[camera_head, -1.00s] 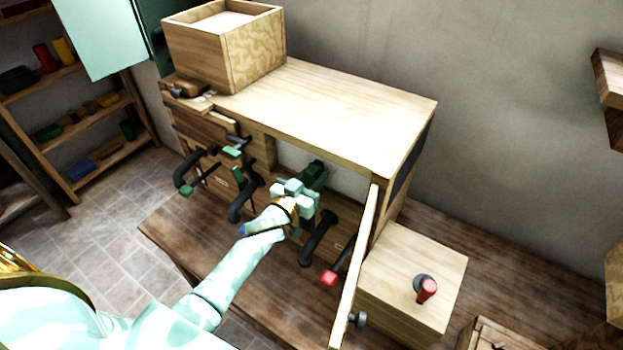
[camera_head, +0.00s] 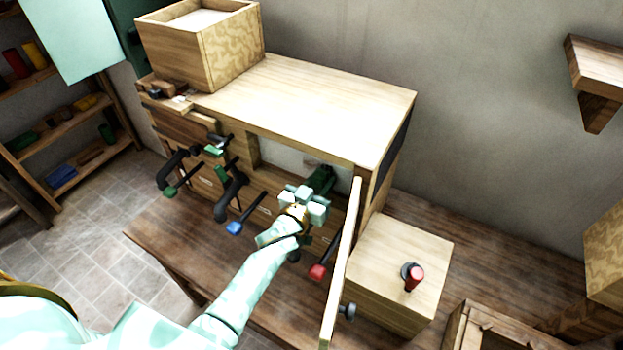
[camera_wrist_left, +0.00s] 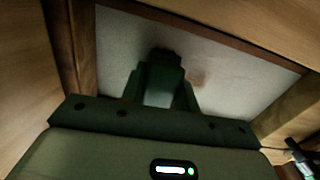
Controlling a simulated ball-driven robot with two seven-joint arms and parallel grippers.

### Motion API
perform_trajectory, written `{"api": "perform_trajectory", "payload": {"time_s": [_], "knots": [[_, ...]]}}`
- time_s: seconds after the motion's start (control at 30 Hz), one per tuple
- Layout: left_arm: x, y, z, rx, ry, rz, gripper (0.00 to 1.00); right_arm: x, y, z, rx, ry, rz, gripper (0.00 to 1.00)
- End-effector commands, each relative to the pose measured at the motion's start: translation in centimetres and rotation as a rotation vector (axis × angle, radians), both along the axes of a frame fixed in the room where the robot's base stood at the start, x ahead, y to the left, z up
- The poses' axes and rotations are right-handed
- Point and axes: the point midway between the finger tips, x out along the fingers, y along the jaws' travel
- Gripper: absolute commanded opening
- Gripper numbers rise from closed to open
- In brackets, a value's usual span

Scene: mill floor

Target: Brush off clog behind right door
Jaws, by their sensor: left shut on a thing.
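The right door (camera_head: 342,265) is a thin wooden panel with a dark knob; it stands open at the right end of the wooden bench cabinet. My left gripper (camera_head: 320,175) reaches into the right-hand opening, left of this door. In the left wrist view the dark green fingers (camera_wrist_left: 160,80) are shut on a small dark thing (camera_wrist_left: 163,56), too dim to tell whether it is a brush. Its tip is in front of a pale grey panel (camera_wrist_left: 225,50) inside a wooden frame. A faint brownish patch (camera_wrist_left: 197,77) shows right of the fingers; I cannot tell whether it is the clog.
Black curved handles and levers with green, blue (camera_head: 235,228) and red (camera_head: 317,271) ends stick out along the front. A wooden box (camera_head: 400,245) with a red-handled thing (camera_head: 413,278) stands right of the door. An open hopper (camera_head: 215,50) sits on the bare cabinet top (camera_head: 300,95).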

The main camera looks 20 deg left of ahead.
Motion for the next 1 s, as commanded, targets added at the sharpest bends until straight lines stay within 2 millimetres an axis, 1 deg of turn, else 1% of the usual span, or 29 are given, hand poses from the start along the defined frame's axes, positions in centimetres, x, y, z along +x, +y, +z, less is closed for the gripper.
{"api": "perform_trajectory", "payload": {"time_s": [0.1,0.27,0.37,0.6,0.83,1.0], "knots": [[0.0,-0.6,0.1,0.000,-0.001,-0.001,0.06,0.0,0.0,0.1,0.000,0.000,0.000,0.36],[0.1,-0.3,0.2,0.002,-0.002,0.000,0.06,0.0,0.0,0.3,0.000,0.000,0.001,0.36],[0.2,0.4,0.2,0.003,-0.002,0.000,0.06,0.0,0.0,0.5,0.000,0.000,0.001,0.36],[0.4,2.8,0.2,0.003,-0.001,0.000,0.06,0.0,0.0,1.1,0.000,-0.001,0.001,0.36],[0.5,3.6,0.1,0.002,-0.002,0.000,0.06,0.0,0.0,1.2,0.000,-0.001,0.001,0.36],[0.9,5.3,0.2,0.004,-0.001,0.001,0.06,0.0,0.0,1.4,-0.001,-0.001,0.001,0.36]]}}
